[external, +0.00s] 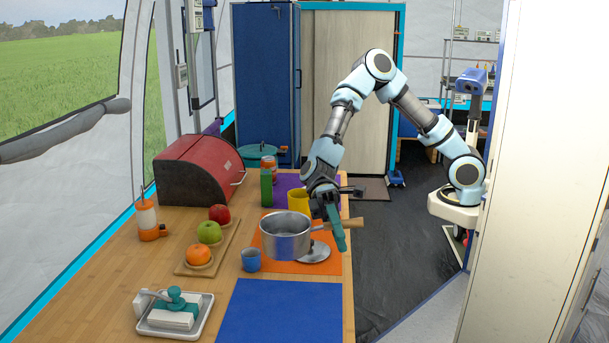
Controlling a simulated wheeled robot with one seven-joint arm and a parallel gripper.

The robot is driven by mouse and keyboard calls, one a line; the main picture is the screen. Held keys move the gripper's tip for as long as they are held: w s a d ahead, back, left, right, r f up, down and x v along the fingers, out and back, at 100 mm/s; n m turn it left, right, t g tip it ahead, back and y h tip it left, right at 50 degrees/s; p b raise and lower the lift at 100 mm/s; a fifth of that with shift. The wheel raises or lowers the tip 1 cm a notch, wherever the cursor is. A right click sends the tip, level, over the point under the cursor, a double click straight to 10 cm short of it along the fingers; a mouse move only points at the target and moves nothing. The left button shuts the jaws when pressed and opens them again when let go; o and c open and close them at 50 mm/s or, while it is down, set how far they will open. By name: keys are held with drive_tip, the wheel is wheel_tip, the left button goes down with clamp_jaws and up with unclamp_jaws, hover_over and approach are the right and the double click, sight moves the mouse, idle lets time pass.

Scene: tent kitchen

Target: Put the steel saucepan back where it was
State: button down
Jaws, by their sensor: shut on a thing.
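My gripper (337,227) is shut on the handle, close to the pan. The saucepan looks level and seems held above the orange mat (283,267); the exact gap cannot be told from this view. A round steel disc (314,252) lies on the orange mat, just right of and below the pan. Part of the handle is hidden behind my gripper's fingers.
A fruit board (187,268), red bread box (195,168) and butter tray (168,330) occupy the left. The blue mat (280,315) in front is empty.

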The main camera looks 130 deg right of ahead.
wheel_tip(320, 180, down, 13)
drive_tip(key=shift+r, duration=0.15)
idle(0.5)
drive_tip(key=shift+b, duration=0.3)
drive_tip(key=c, duration=0.7)
unclamp_jaws()
drive_tip(key=shift+c, duration=0.2)
drive_tip(key=v, duration=0.7)
drive_tip(key=shift+s+d, duration=0.15)
drive_tip(key=shift+d, duration=0.1)
